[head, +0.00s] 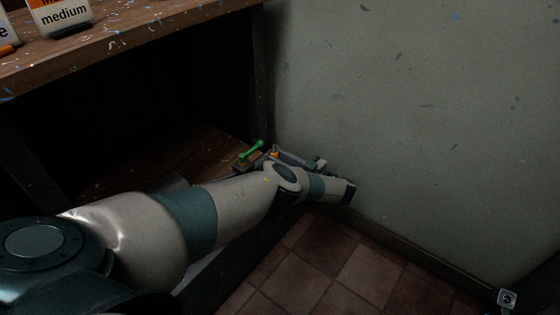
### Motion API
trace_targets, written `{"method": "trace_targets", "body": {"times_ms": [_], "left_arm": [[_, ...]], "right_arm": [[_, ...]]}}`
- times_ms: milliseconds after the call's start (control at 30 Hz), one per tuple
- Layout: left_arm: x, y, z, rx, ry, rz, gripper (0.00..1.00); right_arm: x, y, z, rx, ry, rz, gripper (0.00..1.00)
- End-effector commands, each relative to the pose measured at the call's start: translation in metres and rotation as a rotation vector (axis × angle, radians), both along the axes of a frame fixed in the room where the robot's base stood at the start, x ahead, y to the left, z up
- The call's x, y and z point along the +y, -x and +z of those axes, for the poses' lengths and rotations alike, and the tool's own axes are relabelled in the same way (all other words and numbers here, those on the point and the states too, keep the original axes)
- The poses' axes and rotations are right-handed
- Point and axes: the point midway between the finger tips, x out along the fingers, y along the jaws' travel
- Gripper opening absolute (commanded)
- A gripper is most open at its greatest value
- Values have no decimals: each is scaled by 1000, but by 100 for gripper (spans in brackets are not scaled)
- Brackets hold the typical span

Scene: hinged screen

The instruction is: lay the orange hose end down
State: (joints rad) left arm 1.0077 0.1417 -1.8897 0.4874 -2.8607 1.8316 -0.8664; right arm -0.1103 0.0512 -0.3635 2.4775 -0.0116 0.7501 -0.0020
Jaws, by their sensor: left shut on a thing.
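My left arm reaches in from the left, and its wrist is beside the end of the wooden bench. My left gripper (277,156) is largely hidden behind my own wrist, low by the grey wall. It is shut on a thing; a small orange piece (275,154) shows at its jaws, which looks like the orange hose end. Most of that piece and any hose behind it are hidden. A green handle-like part (252,150) stands just left of the gripper, on or above the lower shelf. My right gripper is not in view.
The bench top (140,35) is upper left, with a box marked "medium" (64,14) on it. Below it is a dark opening with a wooden lower shelf (160,165). The grey wall (410,120) is close on the right. The tiled floor (350,265) is clear.

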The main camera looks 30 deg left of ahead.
Motion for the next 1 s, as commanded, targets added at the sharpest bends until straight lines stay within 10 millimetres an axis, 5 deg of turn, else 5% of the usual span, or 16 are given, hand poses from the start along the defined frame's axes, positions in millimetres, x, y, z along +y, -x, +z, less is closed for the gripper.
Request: {"method": "trace_targets", "body": {"times_ms": [300, 333, 400, 867, 1000], "left_arm": [[0, 0, -4, 0, -1, 0, 0], [0, 0, -2, 0, -1, 0, 31], [0, 0, -2, 0, 0, 0, 42], [0, 0, 3, 0, 0, 0, 42], [-16, 1, 1, 1, 0, -1, 42]], "right_arm": [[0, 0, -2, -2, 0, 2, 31], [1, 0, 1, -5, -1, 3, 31], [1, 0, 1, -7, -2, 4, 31], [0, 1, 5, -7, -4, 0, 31], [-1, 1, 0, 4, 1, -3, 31]]}}
